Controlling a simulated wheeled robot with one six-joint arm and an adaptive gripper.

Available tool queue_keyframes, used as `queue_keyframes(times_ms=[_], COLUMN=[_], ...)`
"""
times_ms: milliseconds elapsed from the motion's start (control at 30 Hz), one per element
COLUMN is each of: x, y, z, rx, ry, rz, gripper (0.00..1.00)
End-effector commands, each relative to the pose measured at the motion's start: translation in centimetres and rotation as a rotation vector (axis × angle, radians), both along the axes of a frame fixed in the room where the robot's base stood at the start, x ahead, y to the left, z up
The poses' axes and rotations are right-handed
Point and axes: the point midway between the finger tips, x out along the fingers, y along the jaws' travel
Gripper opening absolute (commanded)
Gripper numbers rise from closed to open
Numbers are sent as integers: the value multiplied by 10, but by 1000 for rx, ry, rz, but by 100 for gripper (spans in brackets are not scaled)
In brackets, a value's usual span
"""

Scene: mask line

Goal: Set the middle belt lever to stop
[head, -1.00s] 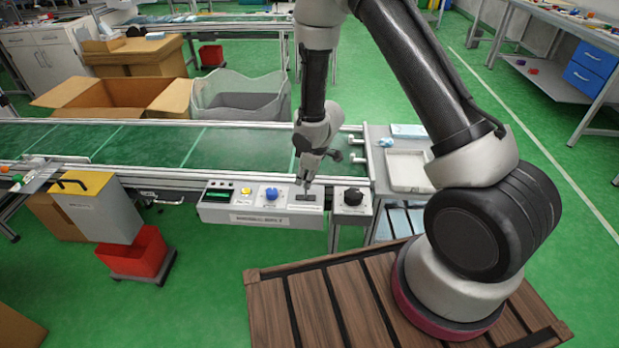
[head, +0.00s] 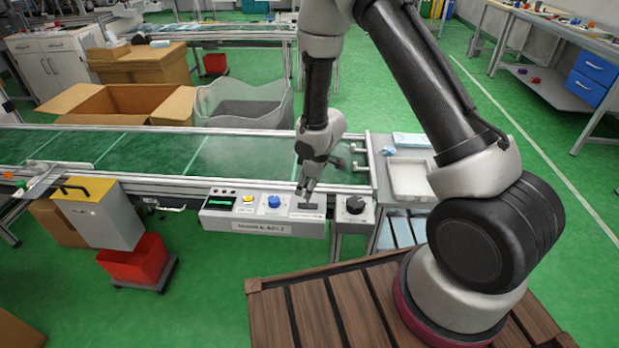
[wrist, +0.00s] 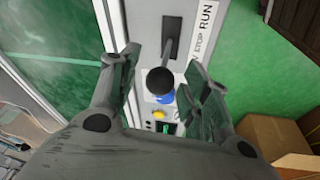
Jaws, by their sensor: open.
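The belt control panel (head: 262,229) stands at the front edge of the middle conveyor, with a label on its front too small to read surely. In the wrist view, the lever's black ball knob (wrist: 160,81) stands on a shaft from a dark slot (wrist: 172,36). Beside the slot is a white label (wrist: 203,28) reading STOP and RUN, RUN at the upper end. My gripper (wrist: 161,62) is open, with one finger on each side of the lever; I cannot tell whether either touches it. In the head view, my gripper (head: 306,188) is low over the panel's right part and hides most of the lever.
The panel also has a green display (head: 220,202), a yellow button (head: 247,199) and a blue knob (head: 274,202). A box with a black knob (head: 355,205) stands close on the right. A white tray (head: 408,180) lies further right. The conveyor belt (head: 235,158) runs behind.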

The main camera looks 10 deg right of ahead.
Motion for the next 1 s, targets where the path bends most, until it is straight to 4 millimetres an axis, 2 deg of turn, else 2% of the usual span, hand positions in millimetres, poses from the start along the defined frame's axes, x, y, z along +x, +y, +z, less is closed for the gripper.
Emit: queue_keyframes(times_ms=[433,700,1000], x=[-19,-23,-25], y=[-15,-18,-18], z=[86,106,111], rx=[0,1,-1], ry=[-5,-2,-1], rz=[0,0,1], gripper=[47,47,47])
